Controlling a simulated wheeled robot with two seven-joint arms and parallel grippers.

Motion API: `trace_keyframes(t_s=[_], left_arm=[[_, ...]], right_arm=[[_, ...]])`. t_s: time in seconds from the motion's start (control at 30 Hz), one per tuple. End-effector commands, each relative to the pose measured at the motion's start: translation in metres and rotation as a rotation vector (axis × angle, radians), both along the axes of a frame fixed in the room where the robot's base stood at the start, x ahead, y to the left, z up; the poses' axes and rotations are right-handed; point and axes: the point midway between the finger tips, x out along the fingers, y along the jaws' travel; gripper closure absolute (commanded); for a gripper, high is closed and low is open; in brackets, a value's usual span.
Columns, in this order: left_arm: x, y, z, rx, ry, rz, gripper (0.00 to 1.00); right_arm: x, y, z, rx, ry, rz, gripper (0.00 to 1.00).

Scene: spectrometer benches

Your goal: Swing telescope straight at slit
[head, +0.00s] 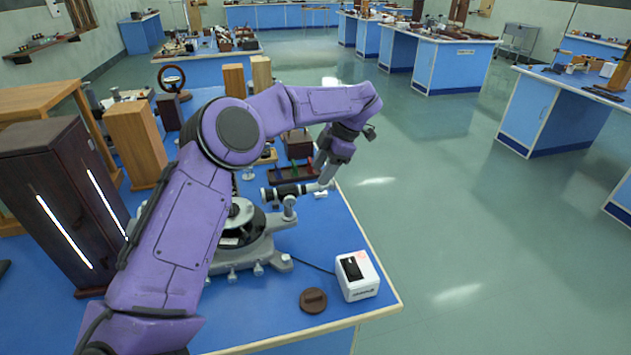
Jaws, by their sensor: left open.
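The spectrometer (240,255) stands on the blue bench, its grey base and round table partly covered by my left arm. Its telescope, a black and silver tube (288,190), lies nearly level and points toward the right edge of the bench. My left gripper (325,178) reaches down from above at the telescope's right end; it is open, and I cannot tell whether its fingers touch the tube. The slit cannot be made out; the part of the spectrometer left of the table is behind my purple arm. My right gripper is not in view.
A white box with a black switch (357,276) and a brown disc (313,300) lie near the bench's front right. A tall dark cabinet with lit slots (62,205) and a wooden block (134,145) stand left. Open floor (440,200) lies right.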

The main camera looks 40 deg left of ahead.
Motion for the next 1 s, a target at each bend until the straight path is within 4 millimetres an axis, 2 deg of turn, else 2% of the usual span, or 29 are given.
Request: trace_keyframes(t_s=[0.1, 0.27, 0.83, 0.9, 1.0], left_arm=[[0.006, -0.009, 0.025, 0.001, -0.003, 0.001, 0.48], [0.01, -0.016, 0.045, 0.002, 0.0, 0.001, 0.48], [0.011, -0.018, 0.049, 0.0, 0.001, 0.001, 0.48], [0.011, -0.018, 0.057, -0.001, 0.001, 0.0, 0.48], [0.011, -0.018, 0.08, -0.001, 0.001, 0.0, 0.48]], right_arm=[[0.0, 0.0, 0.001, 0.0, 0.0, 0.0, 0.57], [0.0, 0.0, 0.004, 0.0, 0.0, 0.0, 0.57], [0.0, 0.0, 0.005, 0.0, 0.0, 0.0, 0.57], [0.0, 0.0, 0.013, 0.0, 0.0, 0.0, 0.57], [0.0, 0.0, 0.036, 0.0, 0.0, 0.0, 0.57]])
